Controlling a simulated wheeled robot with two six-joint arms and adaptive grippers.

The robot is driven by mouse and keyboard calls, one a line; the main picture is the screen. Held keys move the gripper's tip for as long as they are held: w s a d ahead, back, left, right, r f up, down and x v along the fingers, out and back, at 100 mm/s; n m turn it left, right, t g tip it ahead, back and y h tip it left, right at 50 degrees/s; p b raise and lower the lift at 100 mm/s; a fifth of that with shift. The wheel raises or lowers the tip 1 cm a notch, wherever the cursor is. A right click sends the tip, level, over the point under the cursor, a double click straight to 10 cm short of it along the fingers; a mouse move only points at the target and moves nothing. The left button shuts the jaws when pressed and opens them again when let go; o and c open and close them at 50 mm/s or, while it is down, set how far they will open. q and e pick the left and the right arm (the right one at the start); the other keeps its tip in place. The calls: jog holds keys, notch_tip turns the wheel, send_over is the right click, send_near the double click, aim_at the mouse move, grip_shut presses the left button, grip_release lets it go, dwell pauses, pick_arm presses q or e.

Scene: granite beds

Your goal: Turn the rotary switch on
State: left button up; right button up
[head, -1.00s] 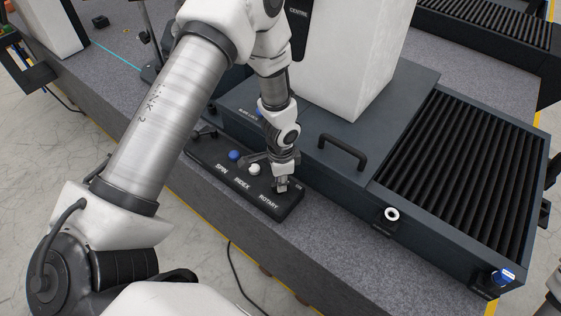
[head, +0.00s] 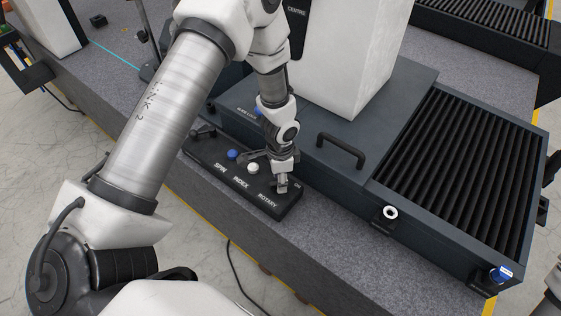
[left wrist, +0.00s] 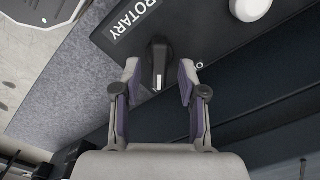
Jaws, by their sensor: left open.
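The rotary switch (left wrist: 158,62) is a black knob on a black control box (head: 228,180), beside the white word ROTARY. In the left wrist view it stands between the fingertips of my left gripper (left wrist: 159,75), with a gap visible on either side. The gripper is open, its purple-grey pads on both sides of the knob. In the head view my left gripper (head: 282,188) points down over the ROTARY end of the box and hides most of the knob. My right gripper is not in view.
A blue button (head: 232,155) and a white button (head: 253,168) sit farther left on the same box. A dark cabinet with a handle (head: 342,151) stands behind it. The grey granite (head: 330,235) in front is clear.

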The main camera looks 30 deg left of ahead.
pick_arm(q)
notch_tip(320, 180, up, 12)
jog(key=shift+f, duration=0.25)
dwell(0.3)
jog(key=s+d+f+n+g, duration=0.2)
jog(key=s+f, duration=0.7)
jog(key=s, duration=0.4)
jog(key=s+d+f+n+g, duration=0.2)
jog(key=s+f+n, duration=0.1)
jog(key=s+f, duration=0.85)
jog(key=w+n+t, duration=0.1)
jog(key=w+r+n+t, duration=0.1)
jog(key=n, duration=0.1)
jog(key=w+n+t, duration=0.1)
jog(key=t, duration=0.1)
jog(key=shift+a+r+n, duration=0.25)
jog(key=shift+a+n, duration=0.05)
